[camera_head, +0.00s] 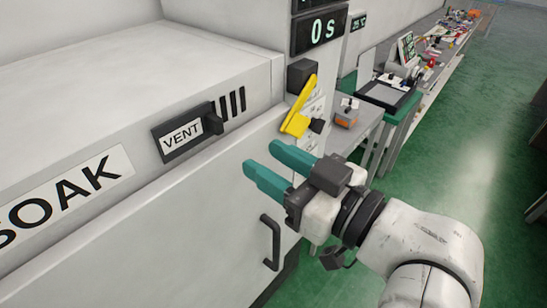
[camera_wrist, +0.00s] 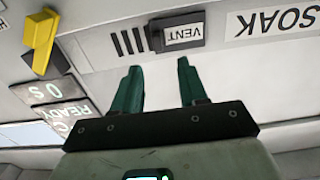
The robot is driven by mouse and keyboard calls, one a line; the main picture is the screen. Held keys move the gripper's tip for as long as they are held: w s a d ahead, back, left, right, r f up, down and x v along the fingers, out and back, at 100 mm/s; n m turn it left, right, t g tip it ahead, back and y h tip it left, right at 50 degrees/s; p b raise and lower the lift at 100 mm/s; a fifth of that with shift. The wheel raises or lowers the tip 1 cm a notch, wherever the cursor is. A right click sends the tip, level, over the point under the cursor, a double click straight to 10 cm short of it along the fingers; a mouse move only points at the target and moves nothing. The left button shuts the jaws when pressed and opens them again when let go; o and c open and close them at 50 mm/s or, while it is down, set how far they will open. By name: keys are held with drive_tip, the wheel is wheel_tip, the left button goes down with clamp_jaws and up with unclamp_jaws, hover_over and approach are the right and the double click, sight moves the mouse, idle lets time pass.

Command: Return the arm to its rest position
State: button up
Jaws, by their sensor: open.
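My gripper (camera_head: 268,168) is open and empty, with two teal fingers held in front of the white machine's front face. In the wrist view the gripper (camera_wrist: 160,78) shows both fingers apart with nothing between them. My white arm reaches in from the lower right in the head view. A yellow lever (camera_head: 299,108) on a dark mount stands just beyond the fingers, apart from them. The lever also shows at upper left in the wrist view (camera_wrist: 40,38).
The white machine (camera_head: 190,190) fills the left, with a VENT slider (camera_head: 184,133), a SOAK label (camera_head: 65,190), a dark handle (camera_head: 270,242) and a "0 S" display (camera_head: 320,32). A cluttered bench (camera_head: 425,85) runs behind. Green floor (camera_head: 445,165) is open at right.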

drive_tip(key=s+d+f+m+g+h+b, duration=0.1)
drive_tip(key=d+f+m+h, duration=0.15)
drive_tip(key=d+f, duration=0.45)
drive_tip(key=s+d+f+m+g+h+b, duration=0.15)
drive_tip(key=d+f+h, duration=0.25)
drive_tip(key=f, duration=0.8)
drive_tip(key=s+d+f+m+g+h+b, duration=0.1)
drive_tip(key=s+d+f+m+h, duration=0.15)
drive_tip(key=d+f, duration=0.45)
drive_tip(key=s+d+f+m+g+h, duration=0.2)
drive_tip(key=s+d+f, duration=0.3)
drive_tip(key=s+f, duration=0.4)
drive_tip(key=s+d+f+m+g+h+b, duration=0.1)
drive_tip(key=s+d+f+m+g+h, duration=0.1)
drive_tip(key=s+d+f, duration=0.4)
wheel_tip(320, 180, down, 3)
drive_tip(key=s+g+h, duration=0.1)
drive_tip(key=s+g, duration=0.1)
drive_tip(key=shift+s+m+b, duration=0.3)
drive_tip(key=shift+s+m, duration=0.05)
drive_tip(key=shift+w+r+g, duration=0.1)
drive_tip(key=shift+w+g, duration=0.1)
drive_tip(key=shift+g, duration=0.05)
